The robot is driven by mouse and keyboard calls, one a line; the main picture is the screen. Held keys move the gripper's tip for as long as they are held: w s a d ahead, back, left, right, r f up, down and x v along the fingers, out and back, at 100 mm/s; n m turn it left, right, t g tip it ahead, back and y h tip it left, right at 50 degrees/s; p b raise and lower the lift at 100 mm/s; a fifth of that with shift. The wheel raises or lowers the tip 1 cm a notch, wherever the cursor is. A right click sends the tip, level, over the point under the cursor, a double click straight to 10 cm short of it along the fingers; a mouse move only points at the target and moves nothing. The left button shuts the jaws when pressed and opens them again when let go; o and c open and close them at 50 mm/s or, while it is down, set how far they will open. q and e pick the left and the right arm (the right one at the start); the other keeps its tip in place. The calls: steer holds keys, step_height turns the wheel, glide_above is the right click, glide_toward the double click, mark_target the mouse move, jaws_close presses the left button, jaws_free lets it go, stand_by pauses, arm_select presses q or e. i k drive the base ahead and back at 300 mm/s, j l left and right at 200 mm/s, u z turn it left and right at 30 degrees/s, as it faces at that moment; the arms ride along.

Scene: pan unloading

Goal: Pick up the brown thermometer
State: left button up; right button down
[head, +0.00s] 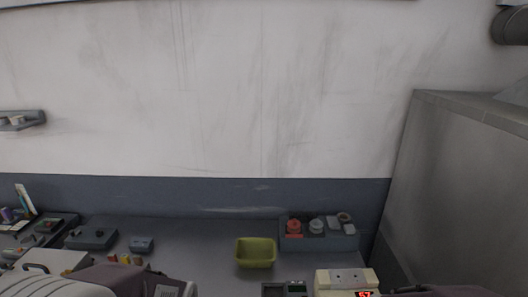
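I cannot pick out a brown thermometer with certainty in the head view. Several small orange, yellow and brownish items (126,260) lie on the bench at the lower left, too small to name. A dark grey device with a small display (297,288) is at the bottom edge, partly cut off. What look like mauve and white links of my arms show at the bottom left and bottom right. Neither gripper's fingertips can be seen, and nothing is seen held.
A yellow-green bin (256,252) stands mid-bench. Right of it is a grey tray (318,242) with several round items. A cream box with a red display (346,279) is at the bottom. A large grey cabinet (465,170) bounds the right side.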

mark_target(138, 260)
steer(key=u, duration=1.4)
steer(key=i+j+z, duration=0.15)
steer(key=j, duration=0.45)
steer(key=i+j+z, duration=0.15)
steer(key=j, duration=0.45)
steer(key=j+z, duration=0.15)
steer(key=j, duration=0.45)
steer(key=i+j+z, duration=0.15)
steer(key=i+j, duration=0.2)
steer(key=i+j+z, duration=0.15)
steer(key=i+j, duration=0.15)
steer(key=j, duration=0.2)
